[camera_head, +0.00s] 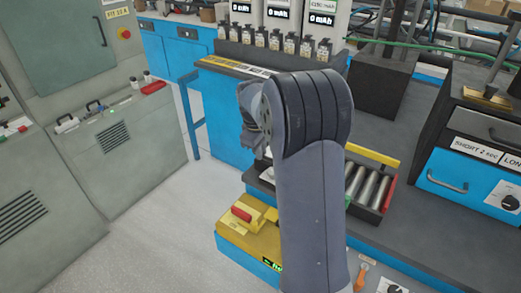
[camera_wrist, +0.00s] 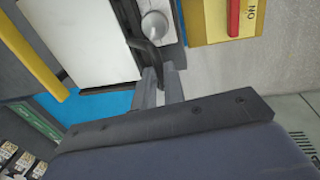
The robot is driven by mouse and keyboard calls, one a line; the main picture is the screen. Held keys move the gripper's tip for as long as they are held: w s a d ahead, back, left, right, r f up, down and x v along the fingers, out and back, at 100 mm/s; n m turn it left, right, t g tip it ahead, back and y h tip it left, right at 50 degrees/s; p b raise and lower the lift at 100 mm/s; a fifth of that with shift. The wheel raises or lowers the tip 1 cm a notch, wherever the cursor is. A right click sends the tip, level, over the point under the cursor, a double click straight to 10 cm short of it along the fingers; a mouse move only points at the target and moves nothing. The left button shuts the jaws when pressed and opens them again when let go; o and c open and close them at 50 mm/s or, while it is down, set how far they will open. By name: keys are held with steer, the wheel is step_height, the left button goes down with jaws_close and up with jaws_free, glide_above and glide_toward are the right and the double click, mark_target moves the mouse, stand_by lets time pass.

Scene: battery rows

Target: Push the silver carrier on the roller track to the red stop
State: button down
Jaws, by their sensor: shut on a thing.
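The roller track (camera_head: 368,187) shows in the head view just right of my arm, with metal rollers and a red stop (camera_head: 391,194) at its right end. My arm hides its left part. In the wrist view, a pale flat surface (camera_wrist: 90,40) that looks like the silver carrier lies by a yellow rail (camera_wrist: 35,50). A dark curved handle (camera_wrist: 147,52) stands at its edge, next to a round silver knob (camera_wrist: 154,25). My gripper (camera_wrist: 158,72) is shut on the dark handle. My gripper's fingers are hidden in the head view.
A yellow box (camera_head: 250,228) with a red lever stands low, left of the track; it also shows in the wrist view (camera_wrist: 210,30). A blue-fronted drawer unit (camera_head: 465,165) is on the right. The floor at left is clear.

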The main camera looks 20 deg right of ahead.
stand_by(0.3)
steer(key=s+d, duration=0.6)
steer(key=s, duration=0.4)
steer(key=s+d+b, duration=0.1)
steer(key=s+d, duration=0.6)
steer(key=s, duration=0.3)
steer(key=shift+s+d, duration=0.25)
steer(key=c, duration=1.7)
jaws_free()
steer(key=shift+s+d, duration=0.1)
steer(key=shift+s, duration=0.05)
steer(key=shift+c, duration=0.2)
steer(key=shift+o, duration=1.3)
step_height(320, 180, up, 11)
steer(key=a, duration=0.1)
steer(key=shift+s+a+f, duration=0.2)
steer(key=shift+s+a, duration=0.1)
steer(key=shift+s, duration=0.15)
